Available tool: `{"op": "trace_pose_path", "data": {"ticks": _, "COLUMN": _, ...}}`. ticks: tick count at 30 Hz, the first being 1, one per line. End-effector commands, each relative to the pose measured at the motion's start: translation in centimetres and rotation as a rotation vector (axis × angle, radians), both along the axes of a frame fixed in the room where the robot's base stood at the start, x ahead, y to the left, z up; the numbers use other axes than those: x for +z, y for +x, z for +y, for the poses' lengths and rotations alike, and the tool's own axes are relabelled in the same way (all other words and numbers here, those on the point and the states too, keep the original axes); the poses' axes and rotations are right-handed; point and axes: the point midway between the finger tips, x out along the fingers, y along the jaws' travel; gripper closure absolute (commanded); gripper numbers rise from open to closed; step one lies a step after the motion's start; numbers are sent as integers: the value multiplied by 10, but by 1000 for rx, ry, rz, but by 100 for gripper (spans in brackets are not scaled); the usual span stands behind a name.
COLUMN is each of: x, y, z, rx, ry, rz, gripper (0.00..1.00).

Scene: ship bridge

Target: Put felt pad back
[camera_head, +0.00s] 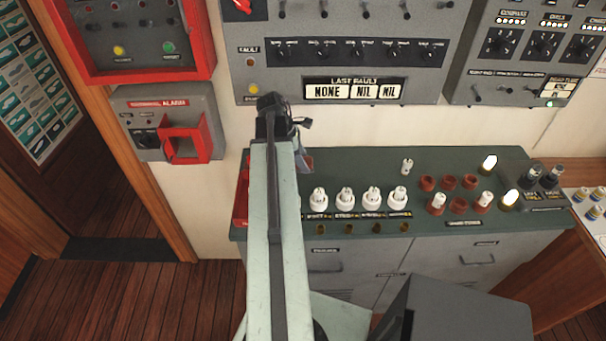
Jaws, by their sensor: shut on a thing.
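My arm reaches up and away over the left part of the dark green counter top (360,165). My gripper (299,140) is at its far end, above the counter and in front of the wall, small and partly covered by the arm. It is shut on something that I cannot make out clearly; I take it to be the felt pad. No other felt pad can be told apart. A red tray or box (241,190) shows at the counter's left end, mostly hidden behind my arm.
White fittings (345,198) stand in a row right of my arm. Red-brown cups (450,182), some holding white pieces, stand further right near a dark block (541,185). A red-handled alarm box (172,130) and grey panels (350,55) are on the wall. Wooden floor is clear at left.

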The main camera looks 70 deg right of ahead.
Motion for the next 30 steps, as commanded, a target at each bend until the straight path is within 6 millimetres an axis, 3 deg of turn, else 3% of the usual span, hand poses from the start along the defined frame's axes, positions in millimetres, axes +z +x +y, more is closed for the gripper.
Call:
{"op": "trace_pose_path", "data": {"ticks": 7, "x": -39, "y": 0, "z": 0, "rx": 1, "ry": 0, "rz": 0, "gripper": 100}}
{"op": "trace_pose_path", "data": {"ticks": 18, "x": -40, "y": 1, "z": 0, "rx": 1, "ry": 0, "rz": 0, "gripper": 100}}
{"op": "trace_pose_path", "data": {"ticks": 19, "x": -38, "y": 1, "z": 0, "rx": 1, "ry": -1, "rz": 0, "gripper": 55}}
{"op": "trace_pose_path", "data": {"ticks": 21, "x": -38, "y": 1, "z": 0, "rx": 1, "ry": -1, "rz": 0, "gripper": 39}}
{"op": "trace_pose_path", "data": {"ticks": 30, "x": -37, "y": 1, "z": 1, "rx": 2, "ry": 0, "rz": 0, "gripper": 39}}
